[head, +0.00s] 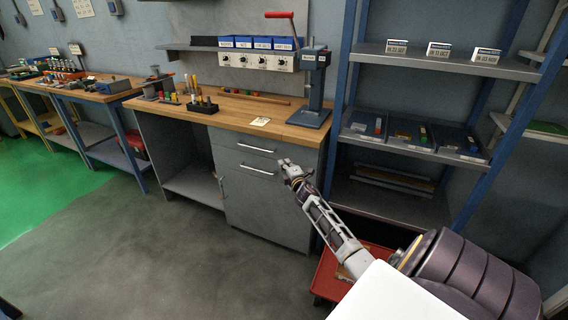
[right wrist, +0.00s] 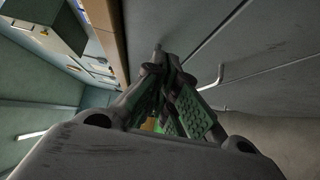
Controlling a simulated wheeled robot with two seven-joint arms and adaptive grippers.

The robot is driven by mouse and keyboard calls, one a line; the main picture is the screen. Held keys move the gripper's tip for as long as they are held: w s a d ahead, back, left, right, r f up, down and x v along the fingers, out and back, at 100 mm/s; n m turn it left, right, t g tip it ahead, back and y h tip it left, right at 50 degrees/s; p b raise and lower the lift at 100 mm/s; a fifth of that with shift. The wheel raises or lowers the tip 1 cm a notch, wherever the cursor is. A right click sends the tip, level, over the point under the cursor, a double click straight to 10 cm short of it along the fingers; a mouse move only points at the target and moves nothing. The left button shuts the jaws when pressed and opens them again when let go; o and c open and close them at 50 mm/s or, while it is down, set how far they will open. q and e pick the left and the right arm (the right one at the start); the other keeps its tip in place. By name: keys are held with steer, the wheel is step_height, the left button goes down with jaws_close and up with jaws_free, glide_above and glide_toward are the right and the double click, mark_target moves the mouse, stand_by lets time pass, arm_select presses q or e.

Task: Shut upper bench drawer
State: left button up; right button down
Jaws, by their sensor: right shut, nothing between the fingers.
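The upper bench drawer (head: 232,138) is a grey front under the wooden worktop, with a pale bar handle (head: 257,147). It looks flush or nearly flush with the cabinet; I cannot tell whether a small gap is left. My right gripper (head: 284,163) is shut and empty, in front of the right end of the drawer fronts. In the right wrist view its fingertips (right wrist: 166,56) point toward the grey upper drawer front (right wrist: 180,22); I cannot tell whether they touch it. My left gripper is not in view.
A lower drawer handle (head: 257,170) sits just below. A blue-framed shelf rack (head: 440,62) rises at the right. A red cart (head: 325,280) is low beside my right arm. The floor (head: 150,250) at left is clear.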

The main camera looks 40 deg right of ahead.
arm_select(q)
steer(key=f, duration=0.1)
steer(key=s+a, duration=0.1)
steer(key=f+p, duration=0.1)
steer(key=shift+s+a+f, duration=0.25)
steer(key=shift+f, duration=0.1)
arm_select(e)
steer(key=v, duration=0.7)
steer(key=shift+s, duration=0.2)
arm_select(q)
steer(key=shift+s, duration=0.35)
